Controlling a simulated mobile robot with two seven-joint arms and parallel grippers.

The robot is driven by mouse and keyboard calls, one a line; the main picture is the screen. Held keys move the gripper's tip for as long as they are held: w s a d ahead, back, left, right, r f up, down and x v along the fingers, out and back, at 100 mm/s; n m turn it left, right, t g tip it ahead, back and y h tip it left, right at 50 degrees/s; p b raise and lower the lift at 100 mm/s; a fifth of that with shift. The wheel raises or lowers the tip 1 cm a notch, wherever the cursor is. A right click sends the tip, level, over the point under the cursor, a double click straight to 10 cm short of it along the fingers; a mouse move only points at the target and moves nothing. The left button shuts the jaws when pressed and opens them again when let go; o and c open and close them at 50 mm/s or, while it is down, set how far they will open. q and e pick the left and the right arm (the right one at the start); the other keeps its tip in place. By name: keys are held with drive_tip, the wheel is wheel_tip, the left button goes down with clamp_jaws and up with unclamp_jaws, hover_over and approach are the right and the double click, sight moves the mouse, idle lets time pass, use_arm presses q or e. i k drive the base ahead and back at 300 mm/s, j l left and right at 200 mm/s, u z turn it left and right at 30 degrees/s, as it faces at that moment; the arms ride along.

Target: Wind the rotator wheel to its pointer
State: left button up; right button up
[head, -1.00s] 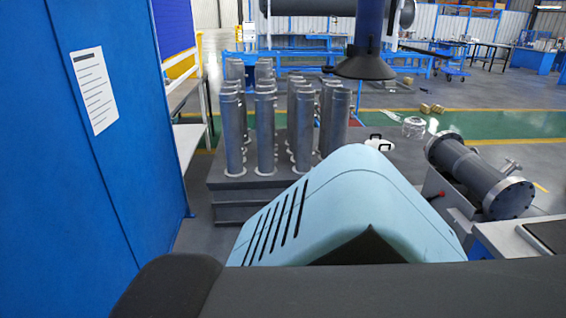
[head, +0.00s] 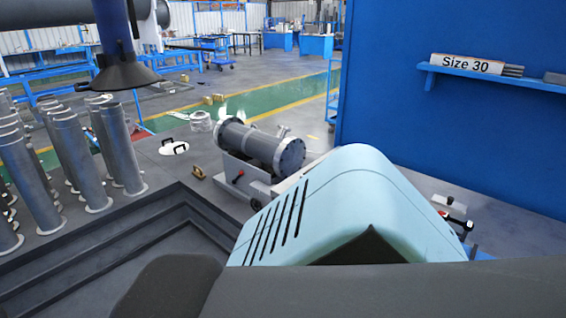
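A grey flanged shell (head: 255,146) lies on its side on a low white stand (head: 246,180) in the middle of the head view. A bolted round flange (head: 291,155) closes its near right end. A small dark round part (head: 256,204) shows low on the stand, partly hidden by my own light blue body. I cannot tell which part is the rotator wheel, and I see no pointer. Neither of my grippers is in view.
A blue wall (head: 450,120) with a "Size 30" shelf (head: 490,75) fills the right. A white and black device (head: 453,215) with red sits behind my body. A black hood (head: 122,72) hangs upper left.

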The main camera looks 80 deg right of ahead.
sight(257, 203)
drive_tip(key=z, duration=2.35)
drive_tip(key=i+j+z, duration=0.35)
drive_tip(key=i, duration=0.3)
drive_tip(key=i+j+z, duration=0.3)
drive_tip(key=i+j, duration=0.25)
drive_tip(key=i+j+z, duration=0.35)
drive_tip(key=i+j, duration=0.2)
drive_tip(key=j, duration=0.15)
